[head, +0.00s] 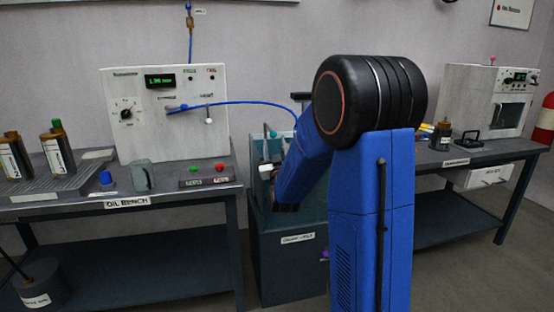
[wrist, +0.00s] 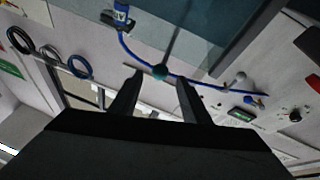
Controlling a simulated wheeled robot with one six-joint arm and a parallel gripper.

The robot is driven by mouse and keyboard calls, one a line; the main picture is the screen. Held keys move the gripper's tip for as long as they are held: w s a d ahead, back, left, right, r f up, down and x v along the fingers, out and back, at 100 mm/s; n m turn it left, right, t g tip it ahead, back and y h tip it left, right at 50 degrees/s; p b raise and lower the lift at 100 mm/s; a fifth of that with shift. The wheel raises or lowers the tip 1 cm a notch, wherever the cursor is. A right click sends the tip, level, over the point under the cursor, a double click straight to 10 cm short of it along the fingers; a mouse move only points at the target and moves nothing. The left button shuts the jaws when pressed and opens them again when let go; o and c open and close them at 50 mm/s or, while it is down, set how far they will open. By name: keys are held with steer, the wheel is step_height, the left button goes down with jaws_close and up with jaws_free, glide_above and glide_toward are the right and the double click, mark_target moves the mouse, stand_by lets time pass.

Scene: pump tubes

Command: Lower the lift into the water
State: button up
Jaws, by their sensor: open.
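The dark teal tank (head: 284,262) stands between the two benches, partly hidden by my blue arm. Water inside it cannot be made out. A small teal ball knob (head: 272,134) shows at the tank's top left in the head view. In the wrist view a teal ball (wrist: 160,72) on a thin rod appears between and just past my fingertips. I cannot tell whether the fingers touch it. My gripper (wrist: 157,88) is open, one finger on each side of the ball in the picture. The lift's lower part is hidden.
A blue tube (head: 235,103) arcs from the white machine (head: 150,140) towards the tank. Bottles (head: 56,148) and a grey mug (head: 142,176) stand on the left bench. The right bench holds a white oven (head: 490,92). Floor shows between the benches' legs.

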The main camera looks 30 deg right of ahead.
steer(key=v, duration=0.7)
steer(key=shift+s, duration=0.25)
steer(key=shift+a+f, duration=0.1)
steer(key=m+g+y, duration=0.3)
steer(key=y, duration=0.1)
glide_toward(272, 133)
steer(key=x, duration=0.8)
steer(key=f+x, duration=0.1)
steer(key=x, duration=0.4)
steer(key=shift+s+d, duration=0.1)
steer(key=shift+d, duration=0.25)
steer(key=shift+c, duration=0.3)
steer(key=shift+f, duration=0.1)
jaws_close()
